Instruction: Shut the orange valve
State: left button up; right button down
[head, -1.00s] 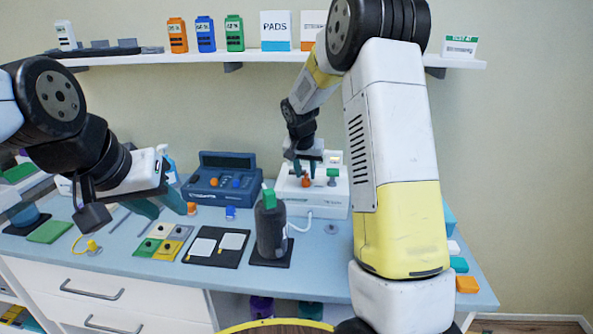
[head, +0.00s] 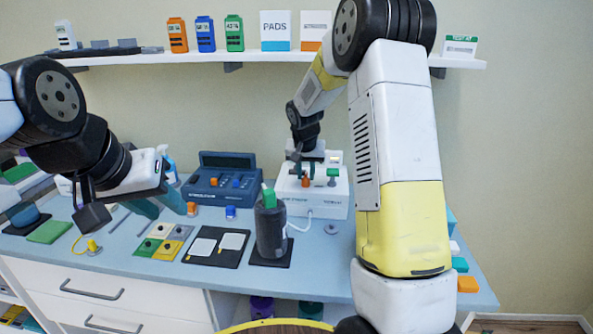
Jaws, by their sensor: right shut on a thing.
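The orange valve (head: 305,182) is a small knob on top of the white device (head: 325,205) at the back of the bench. A green knob (head: 332,175) stands to its right on the same device. My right gripper (head: 305,172) points down over the orange valve and is shut on it; its fingers hide the valve's upper part. My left gripper (head: 160,204) hangs over the left of the bench, its teal fingers apart with nothing seen between them.
A blue device (head: 220,184) stands left of the white one. A dark bottle with a green top (head: 270,228) stands in front. An orange-topped piece (head: 193,208) is close to my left fingers. A shelf (head: 270,58) runs above. My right arm covers the bench's right part.

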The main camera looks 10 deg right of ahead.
jog(key=c, duration=1.5)
grip_release()
jog(key=shift+r, duration=0.15)
jog(key=v, duration=0.7)
jog(key=shift+s+a+r, duration=0.1)
jog(key=shift+s+r, duration=0.1)
jog(key=s+r+y, duration=0.1)
jog(key=s+r, duration=0.6)
jog(key=s, duration=0.2)
jog(key=s+n, duration=0.1)
jog(key=s, duration=0.6)
jog(key=s+a+r+n+t+y, duration=0.1)
jog(key=s, duration=0.7)
jog(key=s+n+t+y, duration=0.1)
jog(key=s, duration=0.7)
jog(key=shift+s+a+r+n, duration=0.25)
jog(key=shift+a+r+n, duration=0.05)
jog(key=shift+a+r, duration=0.05)
